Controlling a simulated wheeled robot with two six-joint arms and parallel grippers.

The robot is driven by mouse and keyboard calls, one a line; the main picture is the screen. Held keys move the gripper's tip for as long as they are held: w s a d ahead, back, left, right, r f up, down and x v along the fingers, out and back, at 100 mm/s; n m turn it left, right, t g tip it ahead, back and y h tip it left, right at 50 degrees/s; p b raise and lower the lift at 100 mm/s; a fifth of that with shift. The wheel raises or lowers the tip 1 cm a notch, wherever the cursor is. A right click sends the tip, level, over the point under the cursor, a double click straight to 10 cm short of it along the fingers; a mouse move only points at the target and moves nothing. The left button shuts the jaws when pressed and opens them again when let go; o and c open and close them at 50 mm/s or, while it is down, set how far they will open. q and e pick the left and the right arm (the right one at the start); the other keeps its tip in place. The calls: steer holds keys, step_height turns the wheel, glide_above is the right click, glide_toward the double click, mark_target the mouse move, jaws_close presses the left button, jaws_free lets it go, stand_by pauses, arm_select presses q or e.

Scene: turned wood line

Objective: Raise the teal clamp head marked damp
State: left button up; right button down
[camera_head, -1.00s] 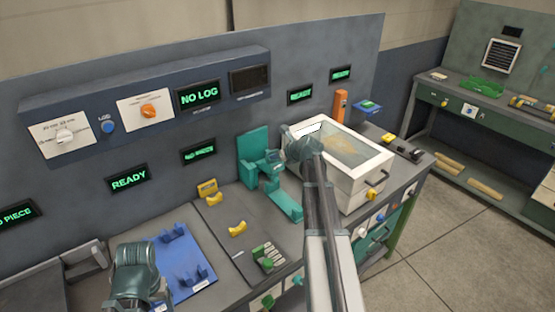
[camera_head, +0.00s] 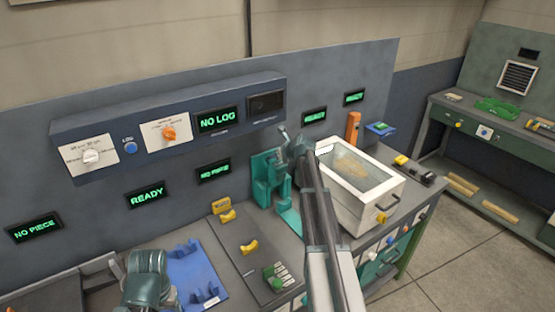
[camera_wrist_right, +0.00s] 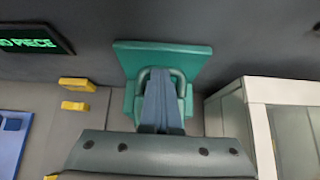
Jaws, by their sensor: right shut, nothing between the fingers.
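The teal clamp (camera_head: 264,182) stands against the back panel at the left of the white glass-topped box. In the right wrist view its wide back plate (camera_wrist_right: 195,58) and a U-shaped teal bar show; I cannot read any "damp" mark. My right gripper (camera_head: 283,131) is in front of the clamp's upper part in the head view and hides some of it. In the right wrist view its fingers (camera_wrist_right: 162,101) are shut and empty, seen within the U-shaped bar; I cannot tell if they touch it. My left gripper's arm end (camera_head: 148,276) is at the lower left, fingers hidden.
The white box (camera_head: 352,210) is close on the right. Yellow cradles (camera_head: 248,247) and a green block (camera_head: 273,277) are on the bench to the left. A blue fixture (camera_head: 195,272) is farther left. A control panel (camera_head: 185,120) overhangs behind.

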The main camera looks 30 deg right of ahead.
arm_select(q)
steer(key=shift+s, duration=0.3)
arm_select(e)
steer(key=shift+w+a+r, duration=0.1)
steer(key=shift+w+r, duration=0.2)
steer(key=shift+w, duration=0.45)
arm_select(q)
steer(key=shift+r, duration=0.1)
arm_select(e)
steer(key=shift+w, duration=0.1)
steer(key=shift+s+r+p, duration=0.4)
steer(key=shift+r+p, duration=0.05)
steer(key=shift+p, duration=0.1)
steer(key=shift+p+v, duration=1.15)
steer(key=shift+v, duration=0.05)
arm_select(q)
step_height(320, 180, up, 9)
steer(key=p, duration=0.5)
steer(key=shift+w+p, duration=0.3)
steer(key=shift+w, duration=0.05)
arm_select(e)
steer(key=f+v, duration=0.1)
steer(key=v, duration=1)
steer(key=shift+s, duration=0.4)
steer(key=shift+r, duration=0.1)
